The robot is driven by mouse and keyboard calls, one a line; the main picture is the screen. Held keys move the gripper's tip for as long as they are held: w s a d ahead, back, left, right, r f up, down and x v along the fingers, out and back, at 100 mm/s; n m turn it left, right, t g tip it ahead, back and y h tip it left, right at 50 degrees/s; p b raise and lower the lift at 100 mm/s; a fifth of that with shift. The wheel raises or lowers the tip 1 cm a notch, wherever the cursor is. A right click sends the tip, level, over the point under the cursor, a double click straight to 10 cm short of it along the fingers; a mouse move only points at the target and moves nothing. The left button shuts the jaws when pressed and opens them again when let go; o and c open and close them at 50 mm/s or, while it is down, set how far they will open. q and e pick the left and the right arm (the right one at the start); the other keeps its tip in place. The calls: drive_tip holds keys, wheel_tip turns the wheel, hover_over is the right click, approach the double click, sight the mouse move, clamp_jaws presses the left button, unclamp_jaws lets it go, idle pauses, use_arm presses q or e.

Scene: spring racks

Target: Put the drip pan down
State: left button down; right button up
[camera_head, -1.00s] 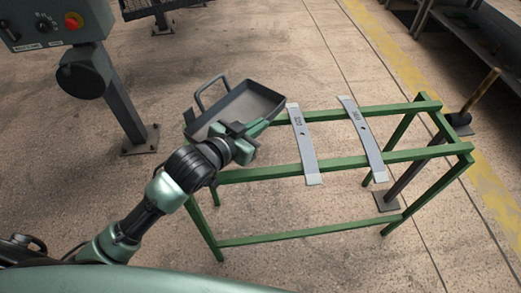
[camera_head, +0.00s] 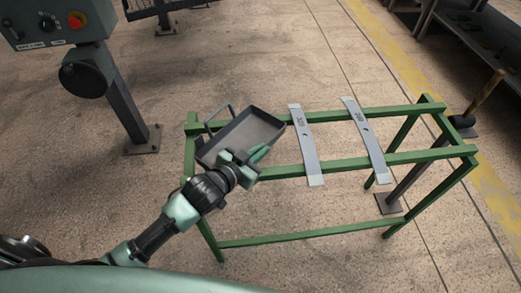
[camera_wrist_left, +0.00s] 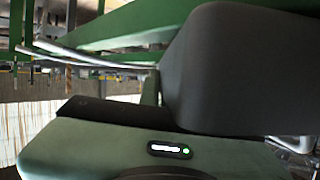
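The drip pan (camera_head: 250,132) is a shallow dark grey tray with a loop handle on its far left side. In the head view it lies roughly level at the left end of the green rack (camera_head: 400,157), over the rails. Whether its underside touches them is hard to tell. My left gripper (camera_head: 249,161) is shut on the pan's near edge; the exact contact is hidden. In the left wrist view, a large dark grey shape (camera_wrist_left: 225,70) fills the upper right, close to the green rails. My right gripper is not in view.
Two flat grey spring strips lie across the rails, a nearer one (camera_head: 307,150) just right of the pan and another (camera_head: 365,140) farther right. A control post (camera_head: 120,95) stands at upper left. A long-handled tool (camera_head: 484,95) is behind the rack's right end.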

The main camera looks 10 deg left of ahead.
use_arm(q)
drive_tip(key=c, duration=1.6)
unclamp_jaws()
drive_tip(key=shift+f, duration=0.1)
drive_tip(key=shift+c, duration=0.2)
